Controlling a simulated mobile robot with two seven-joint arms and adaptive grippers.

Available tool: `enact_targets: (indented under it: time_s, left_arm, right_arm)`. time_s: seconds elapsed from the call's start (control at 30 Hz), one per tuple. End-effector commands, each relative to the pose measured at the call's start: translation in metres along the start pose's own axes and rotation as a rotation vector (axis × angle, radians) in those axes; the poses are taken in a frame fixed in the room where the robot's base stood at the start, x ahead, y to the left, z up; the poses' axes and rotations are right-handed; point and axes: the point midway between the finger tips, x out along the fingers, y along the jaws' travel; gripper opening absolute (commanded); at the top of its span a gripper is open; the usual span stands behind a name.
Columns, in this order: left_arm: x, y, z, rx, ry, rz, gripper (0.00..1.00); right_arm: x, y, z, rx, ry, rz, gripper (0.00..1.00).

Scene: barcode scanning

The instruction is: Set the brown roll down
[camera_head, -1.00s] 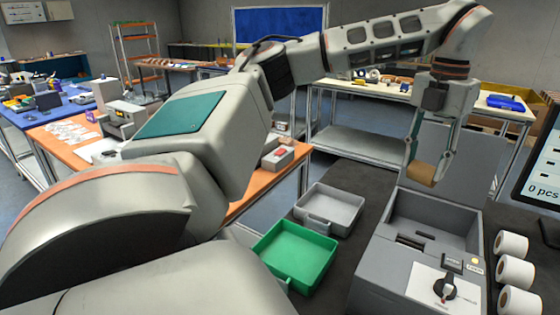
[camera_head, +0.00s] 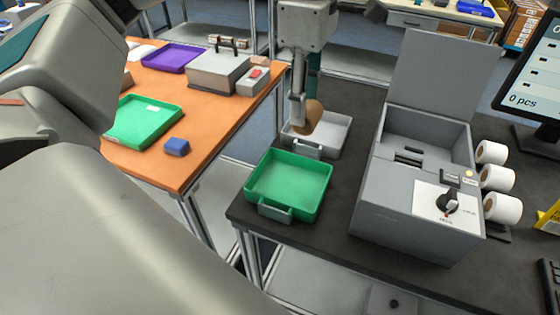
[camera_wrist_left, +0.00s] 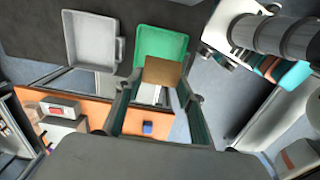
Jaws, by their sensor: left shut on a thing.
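My left gripper (camera_head: 303,112) points down and is shut on the brown roll (camera_head: 309,117). In the head view it hangs over the left part of the grey tray (camera_head: 333,134), just behind the green tray (camera_head: 290,180) on the dark table. The roll also shows between the fingers in the left wrist view (camera_wrist_left: 163,72), overlapping the green tray (camera_wrist_left: 160,42), with the grey tray (camera_wrist_left: 90,38) to its left. The roll's height above the trays is hard to tell. My right gripper is not in view.
A grey machine (camera_head: 420,190) with a raised lid and a knob stands right of the trays. Several white rolls (camera_head: 497,180) and a monitor (camera_head: 535,85) are beyond it. An orange table (camera_head: 190,120) at left holds a green tray, purple tray and blue block (camera_head: 176,147).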

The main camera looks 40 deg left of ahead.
Motion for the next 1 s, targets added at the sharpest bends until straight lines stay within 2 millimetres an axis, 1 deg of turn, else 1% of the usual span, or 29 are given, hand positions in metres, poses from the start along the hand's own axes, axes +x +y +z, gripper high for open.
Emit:
enact_targets:
  time_s: [0.4, 0.5, 0.6, 0.7, 0.87, 1.0]
  left_arm:
    - [0.098, -0.002, -0.001, 0.002, 0.002, -0.008, 0.23]
    - [0.121, -0.001, -0.001, 0.0, 0.002, -0.007, 0.23]
    - [0.14, -0.002, -0.001, 0.001, 0.002, -0.006, 0.23]
    - [0.151, -0.001, 0.0, 0.001, 0.001, -0.003, 0.23]
    - [0.159, 0.0, 0.0, -0.001, 0.001, -0.002, 0.23]
    - [0.175, -0.001, 0.0, 0.0, 0.001, -0.004, 0.23]
  right_arm:
    - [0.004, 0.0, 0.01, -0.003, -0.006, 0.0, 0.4]
    - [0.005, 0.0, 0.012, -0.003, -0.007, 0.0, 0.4]
    - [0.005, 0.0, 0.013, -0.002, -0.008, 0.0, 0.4]
    - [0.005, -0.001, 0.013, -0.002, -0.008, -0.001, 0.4]
    - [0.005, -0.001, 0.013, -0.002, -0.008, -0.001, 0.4]
    - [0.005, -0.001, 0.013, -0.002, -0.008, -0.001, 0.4]
